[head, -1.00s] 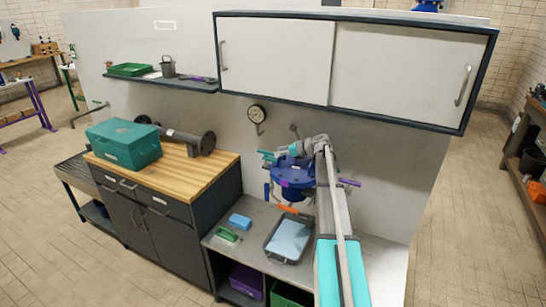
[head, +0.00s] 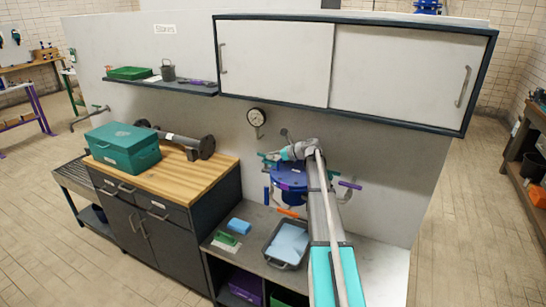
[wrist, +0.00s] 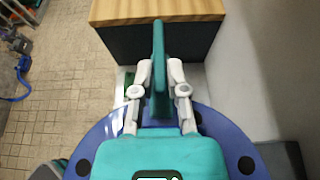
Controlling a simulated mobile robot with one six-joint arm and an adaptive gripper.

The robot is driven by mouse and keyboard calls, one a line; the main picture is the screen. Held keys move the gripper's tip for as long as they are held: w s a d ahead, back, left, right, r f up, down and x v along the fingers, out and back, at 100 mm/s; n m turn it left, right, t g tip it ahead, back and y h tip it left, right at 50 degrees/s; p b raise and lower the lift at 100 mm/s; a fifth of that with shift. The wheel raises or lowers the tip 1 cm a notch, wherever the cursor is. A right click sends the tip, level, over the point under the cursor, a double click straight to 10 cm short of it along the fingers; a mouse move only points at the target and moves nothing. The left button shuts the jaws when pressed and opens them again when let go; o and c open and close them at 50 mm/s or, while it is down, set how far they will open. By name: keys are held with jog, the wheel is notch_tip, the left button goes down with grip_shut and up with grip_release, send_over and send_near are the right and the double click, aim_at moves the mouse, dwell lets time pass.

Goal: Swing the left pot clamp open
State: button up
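The blue pot (head: 289,184) stands on the grey bench under my arm. In the wrist view its round blue rim (wrist: 225,135) shows below my gripper. Coloured handles stick out around it: teal at the far left, blue (head: 267,193) at the left, orange (head: 289,212) at the front and purple (head: 350,185) at the right. The teal clamp handle (wrist: 158,50) stands between my two fingers in the wrist view. My gripper (wrist: 159,76) appears shut on it; any small gap is hard to see. In the head view my gripper (head: 277,156) is at the pot's back left. My arm hides part of the pot.
A grey tray (head: 286,244) with a light blue sheet, a blue block (head: 239,226) and a green brush-like item (head: 226,239) lie on the bench. Left is a wooden counter (head: 196,178) with a teal toolbox (head: 122,148). A wall cabinet (head: 340,64) hangs above.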

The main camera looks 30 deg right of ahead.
grip_shut()
jog(key=shift+s+a+m+t, duration=0.1)
jog(key=shift+m+t, duration=0.2)
jog(key=m+h, duration=0.1)
jog(key=m+t+h, duration=0.1)
jog(key=a+m+h, duration=0.1)
jog(key=shift+s+t+h, duration=0.3)
jog(key=shift+a+m+t+h, duration=0.2)
jog(key=shift+m+h, duration=0.75)
jog(key=shift+h, duration=0.1)
jog(key=shift+a+m+t+h, duration=0.2)
jog(key=shift+m+h, duration=0.75)
jog(key=shift+h, duration=0.1)
jog(key=shift+a+m+h, duration=0.15)
jog(key=shift+m+h, duration=0.35)
jog(key=shift+h, duration=0.2)
jog(key=shift+w+a+m+h, duration=0.1)
jog(key=shift+a+m+h, duration=0.05)
jog(key=shift+m+h, duration=0.45)
jog(key=shift+a+m+h, duration=0.15)
jog(key=shift+m+h, duration=0.35)
jog(key=shift+h, duration=0.2)
jog(key=o, duration=0.6)
grip_release()
